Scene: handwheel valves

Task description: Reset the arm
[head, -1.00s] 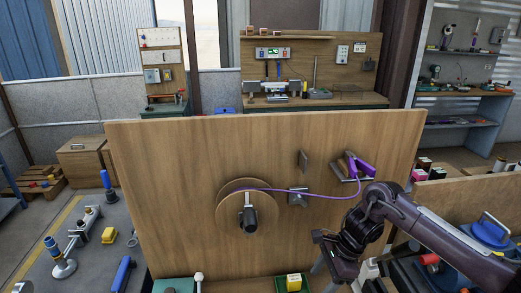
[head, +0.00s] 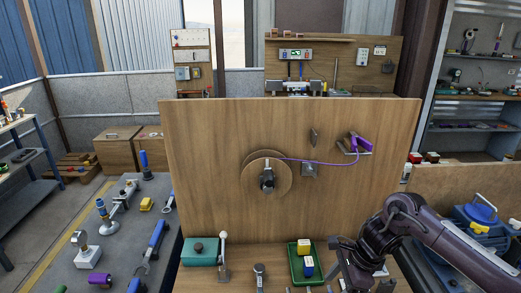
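My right arm comes in from the right, and its dark gripper (head: 347,268) hangs low over the bench, just right of the green tray. It is clear of the upright wooden board (head: 215,150). Its fingers are partly hidden by the wrist and blend with the dark parts, so I cannot tell whether they are open. I see nothing held in it. My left gripper is not in view. A round wooden wheel (head: 254,178) with a dark hub knob (head: 267,179) is on the board. A purple cord (head: 310,161) runs from it to a purple handled tool (head: 355,143).
The green tray (head: 293,270) holds yellow and blue blocks. A teal box (head: 200,251) and a white-knobbed lever (head: 223,255) stand left of it. A grey table (head: 125,240) with tools is at left. A blue case (head: 480,228) is at right.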

